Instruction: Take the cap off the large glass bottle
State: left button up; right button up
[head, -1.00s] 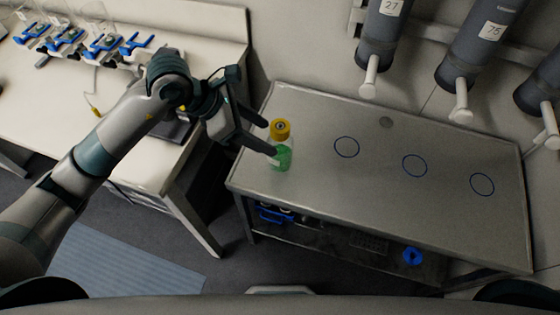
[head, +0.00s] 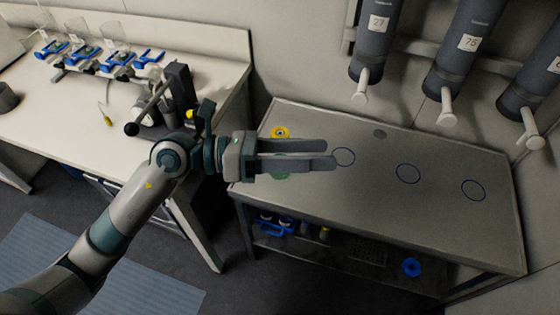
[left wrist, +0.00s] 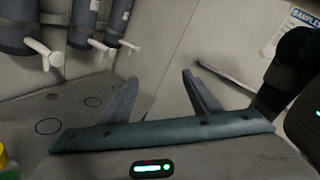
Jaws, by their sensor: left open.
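The glass bottle stands on the grey metal table near its left end. Its yellow cap (head: 280,132) is on top, and a strip of its green body (head: 281,177) shows below my gripper; the rest is hidden behind the fingers. My left gripper (head: 332,154) is open and empty, its fingers pointing right across the bottle in the head view. I cannot tell whether it touches the bottle. In the left wrist view the fingers (left wrist: 162,92) are spread with nothing between them, and the yellow cap (left wrist: 3,156) is cut off at the left edge. My right gripper is not in view.
Blue rings (head: 408,173) mark the clear tabletop (head: 440,210) to the right. Grey cylinders with white spouts (head: 447,75) hang on the wall above it. A white bench (head: 40,115) with blue-clamped glassware stands left. A lower shelf holds a blue ring-shaped item (head: 411,267).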

pick_arm(q)
jog(key=w+a+r+n+t+y, duration=0.2)
jog(key=w+a+r+n+t, duration=0.2)
jog(key=a+n+t, duration=0.5)
jog(key=w+a+r+n+t+y, duration=0.2)
jog(key=w+a+r+n+t, duration=0.25)
jog(key=n+t, duration=0.85)
jog(key=a+f+n+g+y, duration=0.2)
jog(key=a+f+n+y, duration=0.45)
jog(key=f+n, duration=0.25)
jog(key=a+f+n+g+y, duration=0.3)
jog(key=a+f+n+y, duration=0.3)
jog(key=f+n+y, duration=0.25)
jog(key=s+a+f+n+g+h, duration=0.1)
jog(key=s+f+n+g, duration=0.35)
jog(key=s+f, duration=0.8)
jog(key=s+a+f+n+g, duration=0.1)
jog(key=s+f+g, duration=0.7)
jog(key=f, duration=0.9)
jog(key=s+f+g+b, duration=0.15)
jog(key=s+f, duration=0.25)
jog(key=f, duration=1.1)
jog(key=s+f+g+b, duration=0.15)
jog(key=s+f, duration=0.25)
jog(key=f, duration=1.1)
jog(key=s+a+f+g, duration=0.1)
jog(key=s+a+f, duration=0.2)
jog(key=s+f, duration=1.2)
jog(key=shift+s+b, duration=0.45)
jog(key=shift+s, duration=0.15)
